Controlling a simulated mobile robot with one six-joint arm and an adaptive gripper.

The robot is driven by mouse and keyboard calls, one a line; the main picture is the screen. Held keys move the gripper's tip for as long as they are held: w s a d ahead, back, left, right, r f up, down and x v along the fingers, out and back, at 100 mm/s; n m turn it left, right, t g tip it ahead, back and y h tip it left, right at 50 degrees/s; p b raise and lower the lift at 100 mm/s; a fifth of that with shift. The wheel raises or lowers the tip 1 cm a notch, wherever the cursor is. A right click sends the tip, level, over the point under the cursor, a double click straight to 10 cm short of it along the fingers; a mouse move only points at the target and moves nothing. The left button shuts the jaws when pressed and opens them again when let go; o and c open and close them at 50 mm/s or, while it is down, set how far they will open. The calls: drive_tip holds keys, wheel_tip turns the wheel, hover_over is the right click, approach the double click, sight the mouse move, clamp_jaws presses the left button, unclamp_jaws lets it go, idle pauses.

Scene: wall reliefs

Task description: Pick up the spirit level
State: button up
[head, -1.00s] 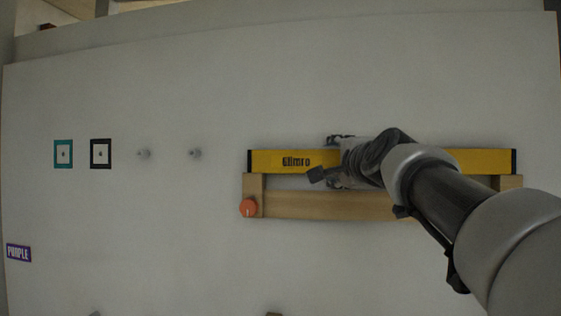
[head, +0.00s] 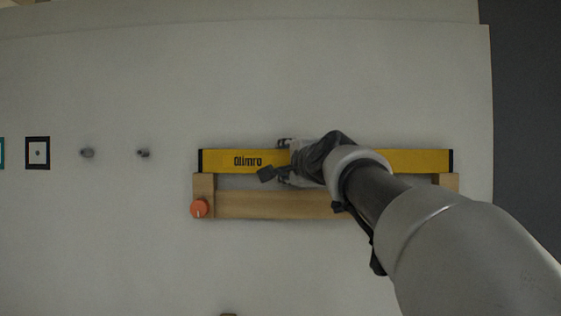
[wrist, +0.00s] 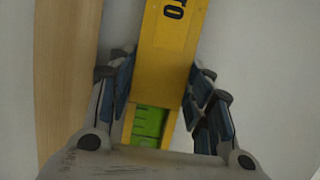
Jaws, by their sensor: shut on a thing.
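The spirit level (head: 410,160) is a long yellow bar with black end caps and dark lettering. It lies level along the top of a wooden rack on the wall in the head view. My gripper (head: 284,161) is at its middle, and my arm hides part of the bar. In the wrist view the level (wrist: 172,45) runs between the two fingers of my gripper (wrist: 160,95), with a green vial showing near the palm. The fingers are shut on its sides. I cannot tell whether the bar touches the rack.
The wooden rack (head: 270,205) has a round orange knob (head: 200,208) at its left end. Two grey pegs, one here (head: 87,153) and one here (head: 143,153), stick out to the left. A black-framed square marker (head: 38,153) is farther left. The wall above the level is clear.

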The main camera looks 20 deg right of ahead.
drive_tip(key=shift+r, duration=0.1)
drive_tip(key=shift+c, duration=0.8)
drive_tip(key=shift+r, duration=0.15)
drive_tip(key=shift+r+p, duration=0.45)
drive_tip(key=shift+p, duration=0.2)
drive_tip(key=s+a+p, duration=0.1)
drive_tip(key=s+a, duration=0.1)
drive_tip(key=s, duration=0.5)
drive_tip(key=s+a+p, duration=0.2)
drive_tip(key=s, duration=0.5)
drive_tip(key=shift+s+a, duration=0.2)
drive_tip(key=shift+a, duration=0.15)
